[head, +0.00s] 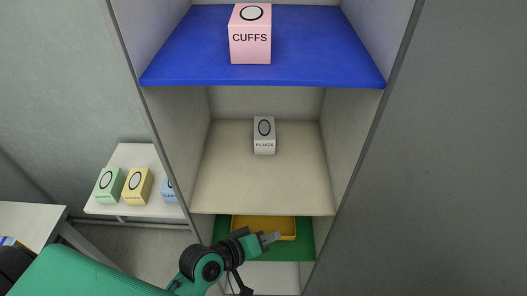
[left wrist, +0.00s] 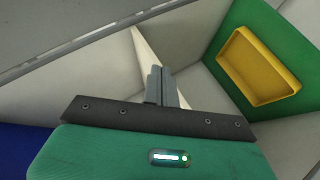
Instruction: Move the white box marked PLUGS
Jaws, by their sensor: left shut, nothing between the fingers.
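The white box marked PLUGS (head: 264,136) stands upright on the beige middle shelf (head: 230,190) of the cabinet, towards its back. It is not seen in the left wrist view. My left gripper (head: 276,237) is at the front of the cabinet, lower than the box and well apart from it, in front of the green lower shelf. Its fingers also show in the left wrist view (left wrist: 161,86), closed together with nothing between them. My right gripper is not in view.
A pink CUFFS box (head: 250,36) stands on the blue upper shelf (head: 320,60). A yellow tray (head: 290,222) lies on the green shelf (head: 307,240); the tray shows in the left wrist view (left wrist: 258,68). Green (head: 110,186), yellow (head: 138,187) and blue boxes (head: 169,190) stand on a side table.

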